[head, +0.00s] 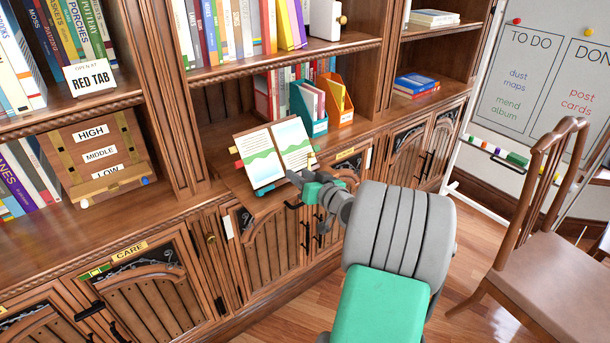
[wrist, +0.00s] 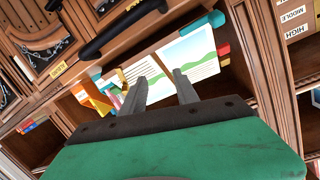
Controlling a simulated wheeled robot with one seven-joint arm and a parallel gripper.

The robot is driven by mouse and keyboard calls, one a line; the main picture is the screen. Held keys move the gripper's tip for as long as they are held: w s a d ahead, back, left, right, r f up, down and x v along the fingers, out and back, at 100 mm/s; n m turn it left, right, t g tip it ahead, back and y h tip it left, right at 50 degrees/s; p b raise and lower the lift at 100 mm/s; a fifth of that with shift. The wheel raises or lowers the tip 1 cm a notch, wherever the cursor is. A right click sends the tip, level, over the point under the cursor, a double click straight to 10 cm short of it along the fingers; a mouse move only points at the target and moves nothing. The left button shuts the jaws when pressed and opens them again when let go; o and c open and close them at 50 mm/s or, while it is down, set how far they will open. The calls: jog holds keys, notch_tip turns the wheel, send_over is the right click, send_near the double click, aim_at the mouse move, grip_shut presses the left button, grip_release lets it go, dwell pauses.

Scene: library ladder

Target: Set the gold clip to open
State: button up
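An open picture book (head: 264,160) leans on a small stand on the wooden ledge, with coloured tabs at its edges; it also shows in the wrist view (wrist: 190,55). A small gold clip (head: 312,160) is at the book's right edge in the head view. A gold piece that looks like this clip (wrist: 122,76) shows left of the fingers in the wrist view. Its setting is too small to tell. My gripper (head: 297,180) is in front of the book's lower right part. In the wrist view its two fingers (wrist: 160,78) stand apart with nothing seen between them.
Teal and orange file boxes (head: 340,100) stand behind the book to the right. Blue and red books (head: 417,85) lie on the right shelf. Cabinet doors with dark handles (head: 305,235) are below the ledge. A wooden chair (head: 545,220) and whiteboard (head: 545,80) stand at right.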

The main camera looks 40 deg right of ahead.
aim_at(313, 156)
jog(key=s+d+m+t+h, duration=0.2)
jog(key=s+d+m+h, duration=0.1)
jog(key=d, duration=0.4)
jog(key=x, duration=0.2)
jog(key=p+x, duration=0.1)
jog(key=x, duration=0.5)
jog(key=shift+f, duration=0.3)
grip_shut()
